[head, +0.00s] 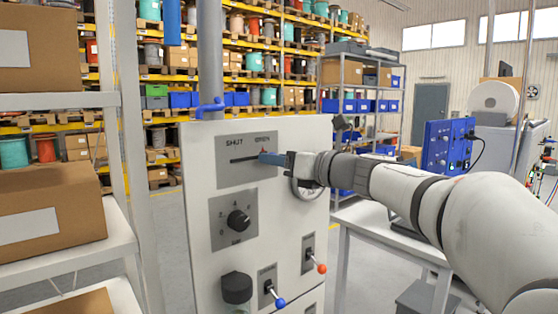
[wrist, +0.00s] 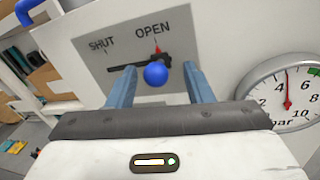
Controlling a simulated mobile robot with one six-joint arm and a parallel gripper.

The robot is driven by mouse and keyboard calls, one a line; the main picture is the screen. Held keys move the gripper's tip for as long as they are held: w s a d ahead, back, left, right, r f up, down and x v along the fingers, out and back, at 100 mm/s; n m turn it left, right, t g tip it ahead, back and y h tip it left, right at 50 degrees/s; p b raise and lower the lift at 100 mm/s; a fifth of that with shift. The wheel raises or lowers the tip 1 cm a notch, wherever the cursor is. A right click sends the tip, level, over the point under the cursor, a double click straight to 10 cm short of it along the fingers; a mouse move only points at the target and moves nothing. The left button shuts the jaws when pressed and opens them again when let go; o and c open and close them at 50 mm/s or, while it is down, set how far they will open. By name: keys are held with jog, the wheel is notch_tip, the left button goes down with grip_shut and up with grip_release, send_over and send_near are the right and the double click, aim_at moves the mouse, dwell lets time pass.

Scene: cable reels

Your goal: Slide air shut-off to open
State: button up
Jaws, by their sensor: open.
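The air shut-off is a slider with a blue ball knob (wrist: 155,74) on a grey plate (wrist: 110,55) marked SHUT at left and OPEN at right. In the wrist view the knob is at the right part of the slot, below the OPEN label and close to a small red mark. The plate (head: 232,166) also shows in the head view, on the upper part of the white panel. My gripper (wrist: 156,78) is open, with its blue fingers on either side of the knob and visible gaps. In the head view my gripper (head: 268,158) hides the knob.
A pressure gauge (wrist: 285,103) sits just right of my gripper. Lower on the panel are a rotary knob (head: 238,220) and levers with a blue tip (head: 280,303) and a red tip (head: 321,268). Shelves with cartons (head: 50,200) stand at left.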

jog(key=b+v, duration=0.1)
jog(key=v, duration=0.6)
jog(key=shift+s+d+b, duration=0.25)
jog(key=shift+b, duration=0.15)
jog(key=s+d+f+n+g+h, duration=0.1)
jog(key=s+f+n+g+h, duration=0.1)
jog(key=s+f+n, duration=0.35)
jog(key=s+f+n+g+h, duration=0.1)
jog(key=s+f+n+h, duration=0.15)
jog(key=f, duration=0.55)
jog(key=s+d+f+n+g+h, duration=0.1)
jog(key=s+f+n+g+h, duration=0.15)
jog(key=f+n, duration=0.35)
jog(key=s+d+f+n+g+h, duration=0.1)
jog(key=s+d+f+n+h, duration=0.2)
jog(key=s+d+f+n, duration=0.2)
jog(key=s+d+f+n+g+h, duration=0.1)
jog(key=s+d+f+n+h, duration=0.3)
jog(key=s+f+n, duration=0.4)
notch_tip(320, 180, down, 2)
jog(key=shift+d+f+h, duration=0.25)
jog(key=shift+d+h, duration=0.05)
jog(key=shift+d, duration=0.55)
